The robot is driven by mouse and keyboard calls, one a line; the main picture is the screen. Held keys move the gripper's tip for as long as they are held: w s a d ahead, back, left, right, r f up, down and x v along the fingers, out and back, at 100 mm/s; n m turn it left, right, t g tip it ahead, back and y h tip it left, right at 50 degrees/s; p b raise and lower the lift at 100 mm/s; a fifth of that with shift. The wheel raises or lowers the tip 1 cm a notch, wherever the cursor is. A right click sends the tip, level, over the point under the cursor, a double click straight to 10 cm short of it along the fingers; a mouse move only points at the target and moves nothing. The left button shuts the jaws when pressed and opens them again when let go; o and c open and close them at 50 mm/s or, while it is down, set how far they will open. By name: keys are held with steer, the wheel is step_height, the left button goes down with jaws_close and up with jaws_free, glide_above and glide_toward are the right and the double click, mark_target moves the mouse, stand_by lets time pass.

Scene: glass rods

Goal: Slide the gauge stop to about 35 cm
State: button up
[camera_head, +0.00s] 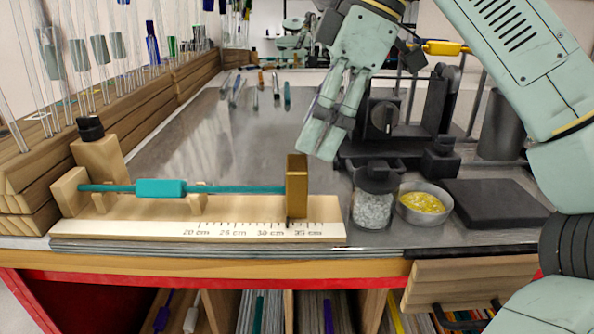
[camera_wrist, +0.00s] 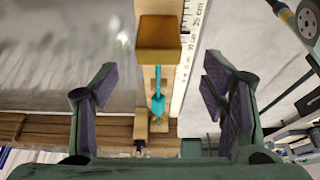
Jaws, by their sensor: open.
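The gauge stop is a brown-gold block (camera_head: 297,172) standing upright on the pale wooden gauge board (camera_head: 130,222). It sits between the 30 cm and 35 cm marks of the printed scale, nearer 35. A teal rod (camera_head: 240,189) lies along the board and runs up to the stop's left side. My gripper (camera_head: 318,140) is open and empty, above and behind the stop, apart from it. In the wrist view the stop (camera_wrist: 162,32) lies ahead of my open gripper (camera_wrist: 160,82), roughly centred between the fingers, and the rod (camera_wrist: 158,100) shows between them.
A jar of clear bits (camera_head: 372,208) and a bowl of yellow bits (camera_head: 424,204) stand right of the board. A black burner apparatus (camera_head: 384,118) is behind them. Several short rods (camera_head: 255,88) lie at the back. The grey tabletop (camera_head: 225,140) behind the board is clear.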

mark_target(300, 162)
steer(key=b+x, duration=0.1)
steer(key=x, duration=0.6)
steer(key=shift+w+a+f, duration=0.1)
steer(key=shift+c, duration=0.4)
jaws_close()
stand_by(0.3)
